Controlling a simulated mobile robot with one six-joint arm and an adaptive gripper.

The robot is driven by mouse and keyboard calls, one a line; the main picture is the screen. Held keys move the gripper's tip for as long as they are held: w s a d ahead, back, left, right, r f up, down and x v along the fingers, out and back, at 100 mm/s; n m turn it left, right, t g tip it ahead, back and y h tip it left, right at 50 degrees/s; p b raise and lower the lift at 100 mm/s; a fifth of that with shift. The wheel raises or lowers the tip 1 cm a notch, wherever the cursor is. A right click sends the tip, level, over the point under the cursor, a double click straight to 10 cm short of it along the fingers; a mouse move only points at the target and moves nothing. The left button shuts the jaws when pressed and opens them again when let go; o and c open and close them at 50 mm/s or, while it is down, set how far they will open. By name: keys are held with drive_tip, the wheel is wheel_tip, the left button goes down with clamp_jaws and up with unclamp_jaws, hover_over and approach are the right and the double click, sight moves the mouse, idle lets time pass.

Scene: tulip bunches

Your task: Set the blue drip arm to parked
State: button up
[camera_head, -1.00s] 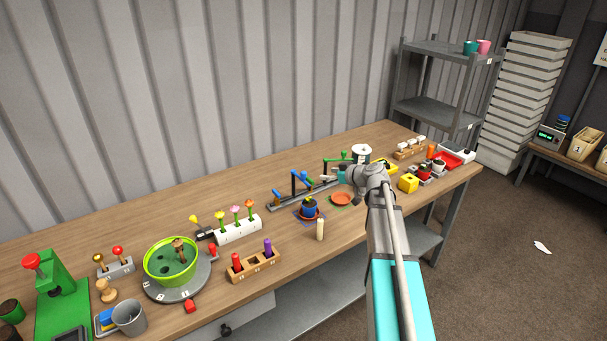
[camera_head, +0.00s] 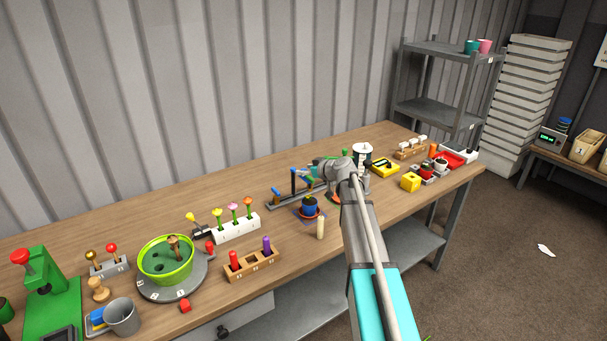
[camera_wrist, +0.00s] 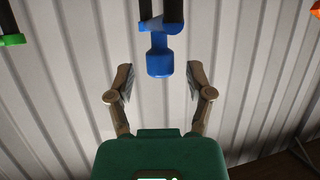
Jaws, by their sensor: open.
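The blue drip arm (camera_head: 298,171) stands on a dark rail (camera_head: 283,201) towards the back of the workbench. In the wrist view, the blue drip arm's end (camera_wrist: 160,62) lies just ahead of my gripper, near the middle between the two fingers. My gripper (camera_wrist: 160,80) is open, with a clear gap on each side of the blue part, and nothing shows held in it. In the head view my gripper (camera_head: 318,173) is beside the drip arm, partly hidden by my wrist. A green part (camera_wrist: 10,38) shows at the wrist view's left edge.
A blue pot (camera_head: 309,206) and a cream cylinder (camera_head: 320,228) stand in front of the rail. A white flower block (camera_head: 235,228) is to the left. A white canister (camera_head: 362,155) and yellow box (camera_head: 384,167) are to the right. A corrugated wall is behind.

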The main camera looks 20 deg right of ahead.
drive_tip(key=shift+w+a+f, duration=0.2)
drive_tip(key=shift+w+a, duration=0.05)
drive_tip(key=shift+w, duration=0.15)
clamp_jaws()
